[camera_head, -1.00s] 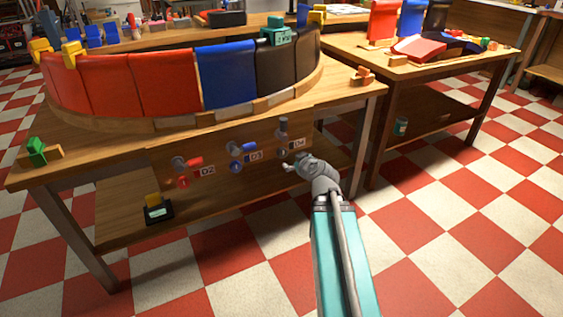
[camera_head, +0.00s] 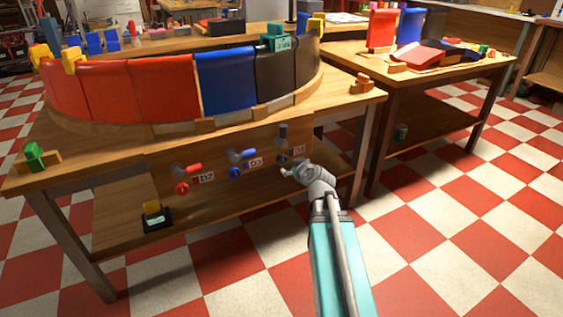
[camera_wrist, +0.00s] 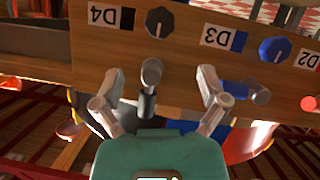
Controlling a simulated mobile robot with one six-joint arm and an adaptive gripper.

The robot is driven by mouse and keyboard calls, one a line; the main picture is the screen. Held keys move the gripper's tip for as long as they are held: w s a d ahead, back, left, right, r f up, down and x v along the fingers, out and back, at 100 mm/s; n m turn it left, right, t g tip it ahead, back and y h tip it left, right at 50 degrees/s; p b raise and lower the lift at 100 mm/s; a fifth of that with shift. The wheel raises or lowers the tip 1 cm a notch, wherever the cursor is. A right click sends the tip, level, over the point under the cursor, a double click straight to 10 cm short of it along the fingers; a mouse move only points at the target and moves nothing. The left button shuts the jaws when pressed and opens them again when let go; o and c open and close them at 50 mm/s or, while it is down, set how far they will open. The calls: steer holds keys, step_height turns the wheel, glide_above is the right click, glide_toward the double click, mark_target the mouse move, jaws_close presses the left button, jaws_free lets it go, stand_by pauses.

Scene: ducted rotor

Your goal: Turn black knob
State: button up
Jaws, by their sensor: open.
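The black knob (camera_wrist: 160,22), round with a pale pointer line, sits on the wooden panel beside the D4 label in the wrist view. In the head view the knob (camera_head: 283,159) is small, just above my gripper's tip. A grey and black lever handle (camera_wrist: 149,88) sticks out of the panel near the knob. My gripper (camera_wrist: 158,76) is open, its two fingers on either side of this lever. The knob lies beyond the fingertips, apart from them. I cannot tell whether the fingers touch the lever. In the head view my gripper (camera_head: 287,171) is in front of the panel.
A blue knob (camera_wrist: 274,49) and D3 label sit beside D4 on the panel. The red lever (camera_head: 188,169) and red knob (camera_head: 182,188) are further left. A curved wall of coloured panels (camera_head: 225,75) stands on the table. Checkered floor is clear at right.

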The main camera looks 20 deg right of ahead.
mark_target(283, 160)
steer(key=b+x, duration=0.4)
steer(key=x, duration=0.7)
steer(key=shift+w, duration=0.1)
steer(key=c, duration=1.2)
steer(key=shift+o, duration=0.2)
